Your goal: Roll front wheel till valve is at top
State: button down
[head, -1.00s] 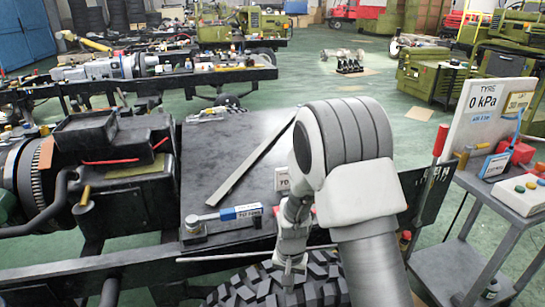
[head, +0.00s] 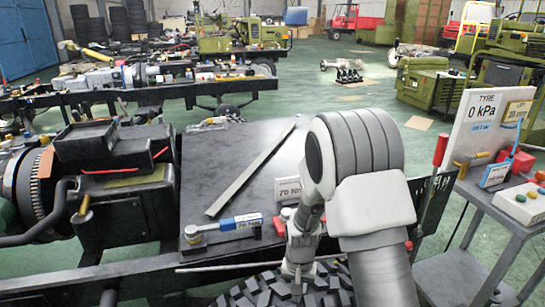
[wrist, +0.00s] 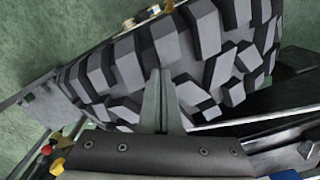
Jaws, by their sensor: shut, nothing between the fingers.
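The front wheel's black, chunky-treaded tyre (head: 262,292) shows at the bottom of the head view, partly behind my arm. Its tread (wrist: 205,45) fills much of the wrist view. My gripper (wrist: 165,78) is shut and empty, its fingertips at the tread blocks; I cannot tell whether they touch. In the head view my gripper (head: 297,290) is over the tyre's top, with the tips hard to make out. Small brass-coloured fittings (wrist: 128,23) show beyond the tyre's edge in the wrist view. I cannot tell whether one is the valve.
The dark chassis frame with a flat plate (head: 240,165) lies behind the wheel. A blue-handled torque wrench (head: 232,224) and a long metal bar (head: 250,172) rest on it. A grey cart (head: 470,265) with a "TYRE 0 kPa" board (head: 487,115) stands to the right. Green floor lies beyond.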

aim_at(323, 296)
jog(key=shift+w+d, duration=0.2)
jog(key=shift+d, duration=0.5)
jog(key=shift+d, duration=0.1)
jog(key=shift+w+d+f+b, duration=0.1)
jog(key=shift+w+d+b, duration=0.05)
jog(key=shift+d, duration=0.35)
jog(key=shift+w+d+f+b, duration=0.1)
jog(key=shift+w+d+b, duration=0.05)
jog(key=shift+d, duration=0.3)
jog(key=shift+d+f, duration=0.15)
jog(key=shift+d, duration=0.4)
jog(key=shift+d+f, duration=0.1)
jog(key=shift+d, duration=0.05)
jog(key=shift+w+d+f+b, duration=0.1)
jog(key=shift+w+d+b, duration=0.1)
jog(key=shift+d, duration=0.5)
jog(key=shift+w+d+f+b, duration=0.1)
jog(key=shift+w+d+b, duration=0.05)
jog(key=shift+d, duration=0.5)
jog(key=shift+r, duration=0.15)
notch_tip(323, 296, up, 8)
jog(key=p, duration=0.5)
jog(key=shift+w+p, duration=0.25)
jog(key=shift+p, duration=0.1)
jog(key=shift+r, duration=0.1)
